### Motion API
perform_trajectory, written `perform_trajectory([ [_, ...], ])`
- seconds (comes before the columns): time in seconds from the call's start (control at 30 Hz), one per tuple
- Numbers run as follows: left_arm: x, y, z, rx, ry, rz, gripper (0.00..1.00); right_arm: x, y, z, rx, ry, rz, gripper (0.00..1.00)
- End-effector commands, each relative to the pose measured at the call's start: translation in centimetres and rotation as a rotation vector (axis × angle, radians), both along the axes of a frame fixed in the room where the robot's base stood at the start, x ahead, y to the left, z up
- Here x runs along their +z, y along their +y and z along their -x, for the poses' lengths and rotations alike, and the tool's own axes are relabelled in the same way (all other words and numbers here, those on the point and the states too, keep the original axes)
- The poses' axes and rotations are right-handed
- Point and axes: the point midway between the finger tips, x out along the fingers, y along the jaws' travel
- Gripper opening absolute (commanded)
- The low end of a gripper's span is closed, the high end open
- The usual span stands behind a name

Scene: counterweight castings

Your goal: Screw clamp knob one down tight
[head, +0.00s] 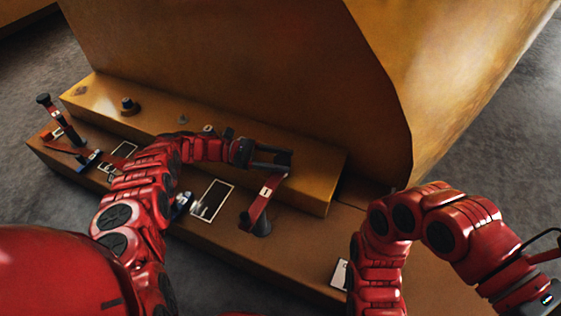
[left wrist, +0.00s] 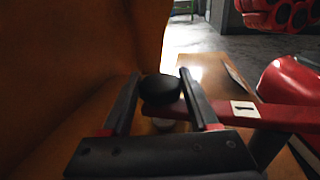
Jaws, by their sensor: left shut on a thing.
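Clamp knob one, a round black knob (left wrist: 160,88), sits between the two fingers of my left gripper (left wrist: 160,98) in the left wrist view. The gripper is shut on it. A red clamp arm (left wrist: 270,116) with a white label "1" runs from beneath the knob to the right. The arm's lower end meets a dark post (head: 257,226). The knob cannot be made out there. My right gripper is out of view.
A large ochre casting (head: 270,70) rises behind the ledge (head: 200,118). A dark stud (head: 129,106) stands on the ledge's left part. Another red clamp (head: 64,124) with a black top is at far left. White-outlined rectangles mark the lower board (head: 200,232). My right arm bends over the right side.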

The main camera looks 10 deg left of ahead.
Motion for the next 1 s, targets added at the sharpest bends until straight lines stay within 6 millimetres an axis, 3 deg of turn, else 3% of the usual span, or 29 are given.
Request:
perform_trajectory([
  [0.53, 0.09, 0.03, -0.10, -0.005, -0.002, -0.001, 0.05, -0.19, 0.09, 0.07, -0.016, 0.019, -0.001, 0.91],
  [0.57, 0.09, 0.03, -0.10, -0.005, -0.002, -0.001, 0.62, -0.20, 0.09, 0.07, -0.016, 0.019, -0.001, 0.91],
  [0.6, 0.08, 0.03, -0.09, -0.005, -0.002, -0.001, 0.69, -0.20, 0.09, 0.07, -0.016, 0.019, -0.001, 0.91],
  [0.73, 0.06, 0.03, -0.08, -0.005, -0.001, -0.001, 0.91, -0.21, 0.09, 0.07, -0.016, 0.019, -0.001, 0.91],
  [1.0, 0.03, 0.02, -0.05, -0.006, -0.001, -0.001, 0.91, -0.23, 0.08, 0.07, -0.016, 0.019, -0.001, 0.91],
])
